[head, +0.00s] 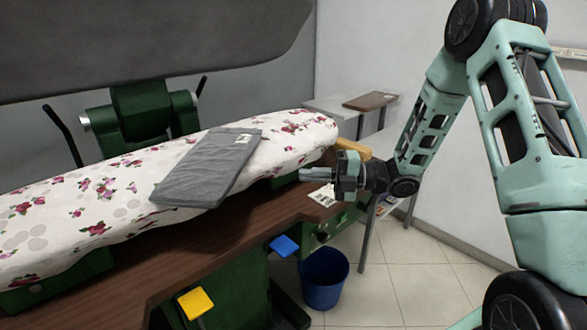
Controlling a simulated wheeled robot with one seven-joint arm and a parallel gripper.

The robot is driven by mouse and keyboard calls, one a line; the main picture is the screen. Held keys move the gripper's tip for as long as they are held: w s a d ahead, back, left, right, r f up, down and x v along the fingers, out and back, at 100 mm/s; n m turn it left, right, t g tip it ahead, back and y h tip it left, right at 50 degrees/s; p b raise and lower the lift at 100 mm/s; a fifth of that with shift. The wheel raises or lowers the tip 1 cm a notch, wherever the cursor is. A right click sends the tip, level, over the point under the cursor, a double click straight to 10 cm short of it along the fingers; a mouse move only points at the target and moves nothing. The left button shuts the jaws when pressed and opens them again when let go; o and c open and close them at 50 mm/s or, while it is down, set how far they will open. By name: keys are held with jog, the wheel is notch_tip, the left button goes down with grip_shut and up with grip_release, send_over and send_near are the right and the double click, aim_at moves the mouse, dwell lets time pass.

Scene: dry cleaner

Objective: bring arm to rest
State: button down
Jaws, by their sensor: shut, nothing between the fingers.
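My gripper (318,176) is at the end of my mint-green arm, which comes in from the right of the head view. The gripper points left, its fingers shut with nothing held. It appears near the right end of the floral pressing board (118,205), in front of the brown wooden table edge. A folded grey garment (208,168) lies on the board, to the left of the gripper and apart from it.
A small side table (330,105) with a brown board (370,101) stands behind. A blue bin (323,278) is on the tiled floor below the gripper. Blue (284,246) and yellow (195,303) pedals stick out below the wooden table (150,262). A large dark press head hangs above.

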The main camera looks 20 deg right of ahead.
jog(key=a+r+m+h+p, duration=0.1)
jog(key=a+r+m+h, duration=0.1)
jog(key=a+m+h, duration=0.9)
jog(key=s+a+m+g+h, duration=0.1)
jog(key=s+m, duration=0.3)
jog(key=s, duration=0.6)
jog(key=s+a+r+m+g+h, duration=0.1)
jog(key=s+m+g, duration=0.3)
jog(key=s, duration=0.6)
jog(key=s+a+m+g+h+p, duration=0.1)
jog(key=s+a+m+g+h, duration=0.1)
jog(key=s, duration=0.8)
jog(key=shift+r+m+g, duration=0.15)
jog(key=shift+m+g, duration=0.45)
jog(key=shift+m, duration=0.4)
